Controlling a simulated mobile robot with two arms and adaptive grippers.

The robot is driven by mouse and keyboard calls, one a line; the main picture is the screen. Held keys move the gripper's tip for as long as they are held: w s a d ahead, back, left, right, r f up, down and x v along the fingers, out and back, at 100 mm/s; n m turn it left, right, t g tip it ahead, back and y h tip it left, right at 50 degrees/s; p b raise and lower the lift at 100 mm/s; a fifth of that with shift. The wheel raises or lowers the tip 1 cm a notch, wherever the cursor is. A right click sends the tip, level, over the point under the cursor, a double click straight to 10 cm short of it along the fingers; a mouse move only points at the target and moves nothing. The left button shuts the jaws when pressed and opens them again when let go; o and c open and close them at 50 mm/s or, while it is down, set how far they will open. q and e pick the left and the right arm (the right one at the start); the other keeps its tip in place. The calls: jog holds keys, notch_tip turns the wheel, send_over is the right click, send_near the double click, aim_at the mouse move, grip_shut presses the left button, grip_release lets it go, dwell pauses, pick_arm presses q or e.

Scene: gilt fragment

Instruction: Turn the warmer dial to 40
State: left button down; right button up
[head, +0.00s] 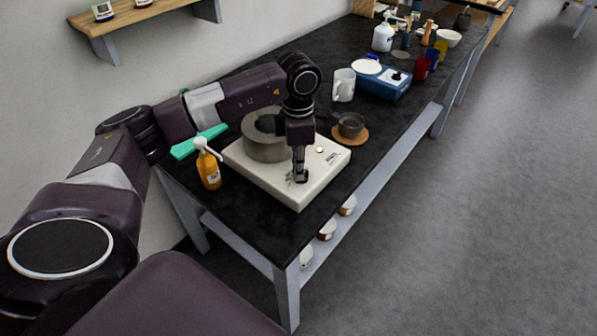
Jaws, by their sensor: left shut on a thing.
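The warmer (262,182) is a white, flat box on the near end of the black bench, with a round grey ring-shaped part (262,151) on top. A small lit spot (319,149) shows on its top face. My left gripper (299,177) points straight down at the warmer's front part and is shut on the dial there. The dial is mostly hidden by the fingers, and its pointer and the scale marks cannot be read. My right gripper is not in view.
An amber pump bottle (209,170) stands left of the warmer, and a green item (199,141) lies behind it. Open floor lies right of the bench.

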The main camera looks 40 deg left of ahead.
pick_arm(q)
jog(key=shift+r+m, duration=0.1)
jog(key=shift+m, duration=0.2)
jog(key=c, duration=2)
grip_release()
jog(key=shift+c, duration=0.2)
notch_tip(320, 180, up, 12)
jog(key=shift+s, duration=0.1)
